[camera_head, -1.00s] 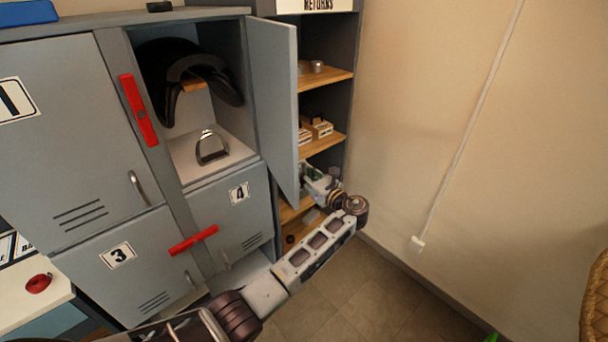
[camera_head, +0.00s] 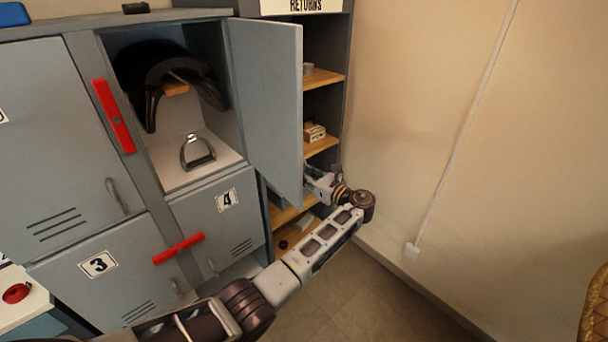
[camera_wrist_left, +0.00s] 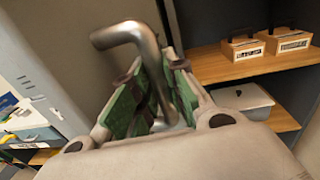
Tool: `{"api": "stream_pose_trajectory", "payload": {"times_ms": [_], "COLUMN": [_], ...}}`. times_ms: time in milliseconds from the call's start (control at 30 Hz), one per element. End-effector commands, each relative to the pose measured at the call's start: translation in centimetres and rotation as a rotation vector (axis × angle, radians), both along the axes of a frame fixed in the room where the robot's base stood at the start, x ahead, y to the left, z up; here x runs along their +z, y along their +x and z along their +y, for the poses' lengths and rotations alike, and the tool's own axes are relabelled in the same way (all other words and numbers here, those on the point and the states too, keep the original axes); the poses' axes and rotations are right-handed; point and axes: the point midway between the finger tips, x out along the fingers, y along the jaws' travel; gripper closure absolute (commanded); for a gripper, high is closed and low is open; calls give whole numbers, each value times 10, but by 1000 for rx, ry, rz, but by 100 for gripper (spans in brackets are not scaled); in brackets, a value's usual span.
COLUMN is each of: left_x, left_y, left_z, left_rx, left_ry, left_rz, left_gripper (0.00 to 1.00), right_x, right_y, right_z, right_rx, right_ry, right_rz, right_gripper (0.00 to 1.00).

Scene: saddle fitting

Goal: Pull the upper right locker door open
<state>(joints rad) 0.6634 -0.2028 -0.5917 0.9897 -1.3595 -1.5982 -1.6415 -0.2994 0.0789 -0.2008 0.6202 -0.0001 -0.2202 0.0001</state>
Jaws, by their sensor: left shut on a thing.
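The upper right locker door (camera_head: 268,105) stands swung open on its right-hand hinge, with its grey inner face showing. My left gripper (camera_head: 319,183) is at the door's far, outer side near its lower corner, partly hidden by the door. In the left wrist view, the left gripper's green-padded fingers (camera_wrist_left: 153,90) are shut around the bent metal door handle (camera_wrist_left: 135,36). The open compartment (camera_head: 215,165) holds a dark saddle (camera_head: 160,75) above and a metal stirrup (camera_head: 197,152) on its floor. My right gripper is not in view.
An open shelf unit (camera_head: 322,78) with small boxes (camera_head: 314,133) stands right of the lockers, partly behind the door. Locker door 4 (camera_head: 222,222) below and locker door 3 (camera_head: 85,285) are closed. The floor (camera_head: 340,300) at the right is clear.

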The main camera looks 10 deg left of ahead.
Motion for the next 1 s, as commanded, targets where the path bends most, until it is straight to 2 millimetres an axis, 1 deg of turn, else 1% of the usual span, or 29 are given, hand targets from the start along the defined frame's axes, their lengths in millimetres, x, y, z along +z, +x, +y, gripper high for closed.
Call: {"api": "stream_pose_trajectory", "payload": {"times_ms": [200, 233, 300, 500, 600, 733, 867, 1000], "left_x": [-2, -2, -2, -1, 0, 3, 10, 25], "left_y": [-1, -1, -1, 0, 0, 0, 0, 0], "left_z": [0, 0, 0, 0, 0, 0, 0, 0], "left_rx": [1, 1, 1, 1, 1, 1, 1, 1], "left_ry": [1, 1, 1, 0, 0, -1, -1, -1], "left_rz": [4, 4, 4, 2, 1, 0, -2, -3], "left_gripper": [100, 83, 75, 75, 75, 75, 75, 75], "right_x": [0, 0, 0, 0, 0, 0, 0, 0], "right_y": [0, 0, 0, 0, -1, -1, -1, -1], "right_z": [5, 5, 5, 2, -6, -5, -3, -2], "right_rx": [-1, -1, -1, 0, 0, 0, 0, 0], "right_ry": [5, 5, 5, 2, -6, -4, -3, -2], "right_rz": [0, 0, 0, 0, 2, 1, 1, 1], "right_gripper": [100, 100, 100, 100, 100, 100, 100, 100]}}
